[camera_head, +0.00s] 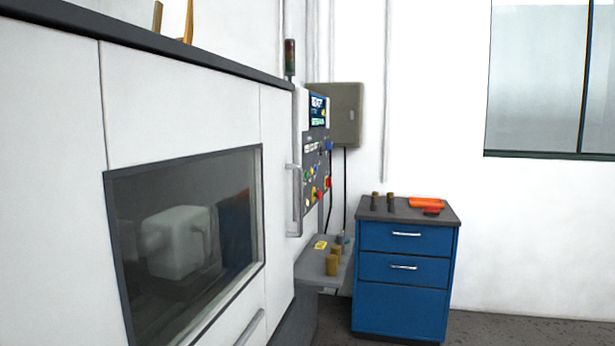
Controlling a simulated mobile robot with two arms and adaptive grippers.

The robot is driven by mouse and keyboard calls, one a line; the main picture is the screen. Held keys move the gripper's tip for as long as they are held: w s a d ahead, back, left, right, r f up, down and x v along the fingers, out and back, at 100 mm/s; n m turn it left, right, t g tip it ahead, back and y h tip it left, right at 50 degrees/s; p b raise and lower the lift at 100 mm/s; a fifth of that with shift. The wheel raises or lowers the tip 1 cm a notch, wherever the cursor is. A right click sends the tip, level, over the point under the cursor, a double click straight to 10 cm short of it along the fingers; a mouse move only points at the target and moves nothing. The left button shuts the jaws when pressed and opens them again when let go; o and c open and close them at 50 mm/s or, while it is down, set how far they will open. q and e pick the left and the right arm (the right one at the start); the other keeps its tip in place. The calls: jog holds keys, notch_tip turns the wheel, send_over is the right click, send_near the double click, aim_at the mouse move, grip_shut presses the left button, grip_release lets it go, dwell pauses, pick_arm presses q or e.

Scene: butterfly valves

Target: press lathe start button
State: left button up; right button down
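The lathe (190,110) is a large white machine with a dark top edge, filling the left side of the head view. Its control panel (316,160) stands at the lathe's far right end, seen at a steep angle. The panel carries a lit screen (318,111) and several small coloured buttons, among them green, yellow, red and blue ones. Which one is the start button is too small to tell. Neither of my grippers is in view.
A blue drawer cabinet (402,270) with small items and an orange tray (426,203) stands right of the panel. A grey shelf (313,268) with brown cylinders juts out below the panel. A vertical handle (294,200) sits left of the panel. Floor shows at the lower right.

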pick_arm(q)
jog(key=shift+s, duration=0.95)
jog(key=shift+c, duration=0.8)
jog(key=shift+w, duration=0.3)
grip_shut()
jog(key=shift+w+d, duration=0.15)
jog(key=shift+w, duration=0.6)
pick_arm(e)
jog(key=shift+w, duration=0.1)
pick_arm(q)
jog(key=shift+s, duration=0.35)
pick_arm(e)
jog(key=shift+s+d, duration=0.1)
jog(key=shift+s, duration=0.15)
